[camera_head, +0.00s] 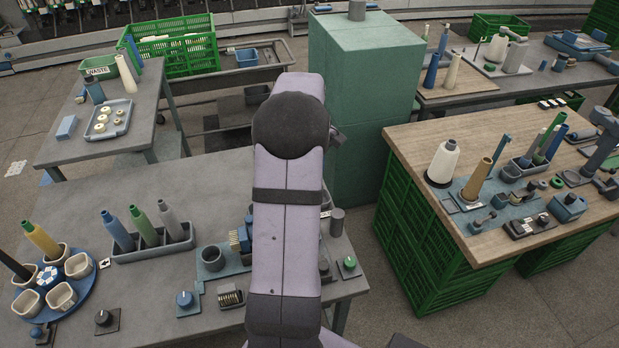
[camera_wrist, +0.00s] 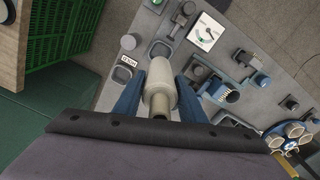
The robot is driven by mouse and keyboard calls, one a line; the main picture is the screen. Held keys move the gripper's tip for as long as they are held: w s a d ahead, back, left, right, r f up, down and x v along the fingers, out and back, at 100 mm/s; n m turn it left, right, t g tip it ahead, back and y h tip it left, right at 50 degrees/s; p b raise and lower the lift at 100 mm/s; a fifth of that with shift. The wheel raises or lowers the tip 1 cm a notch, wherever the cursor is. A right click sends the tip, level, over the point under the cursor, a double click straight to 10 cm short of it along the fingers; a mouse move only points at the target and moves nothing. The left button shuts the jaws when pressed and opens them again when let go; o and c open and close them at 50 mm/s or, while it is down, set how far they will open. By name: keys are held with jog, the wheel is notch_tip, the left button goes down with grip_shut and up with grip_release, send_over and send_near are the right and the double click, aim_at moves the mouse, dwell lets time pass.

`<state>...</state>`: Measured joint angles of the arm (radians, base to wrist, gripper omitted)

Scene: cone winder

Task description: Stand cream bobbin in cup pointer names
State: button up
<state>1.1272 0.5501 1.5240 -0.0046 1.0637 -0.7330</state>
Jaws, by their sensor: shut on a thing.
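The cream bobbin (camera_wrist: 158,88) is between the blue fingers of my gripper (camera_wrist: 161,80) in the wrist view, seen nearly end-on, above the grey table. In the head view my arm hides the gripper and the bobbin. A blue round plate (camera_head: 85,283) with several cream cups (camera_head: 61,295) stands at the table's left. A dark bobbin (camera_head: 14,264) and a yellow bobbin (camera_head: 41,240) stand in cups there. The plate (camera_wrist: 281,131) is at the lower right in the wrist view. A white dial card (camera_wrist: 205,32) lies on the table; its pointer is too small to read.
A grey rack (camera_head: 152,250) holds blue, green and grey bobbins beside the plate. Knobs, a pot (camera_head: 212,258) and small fittings stand nearer my arm. A tall green cabinet (camera_head: 365,95) stands behind the table. Bare tabletop lies behind the rack.

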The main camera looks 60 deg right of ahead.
jog(key=shift+r+p, duration=0.3)
jog(key=shift+r, duration=0.3)
jog(key=w+d+f+p, duration=0.1)
jog(key=w+d+f, duration=0.2)
jog(key=w, duration=0.3)
jog(key=w+d+f+p, duration=0.2)
jog(key=w+d+f, duration=0.2)
jog(key=w+f, duration=0.1)
jog(key=shift+w+p, duration=0.3)
jog(key=shift+w, duration=0.6)
jog(key=shift+f, duration=0.15)
jog(key=shift+f+b, duration=1.05)
jog(key=shift+f, duration=0.75)
jog(key=shift+f+b, duration=0.25)
jog(key=shift+b, duration=0.15)
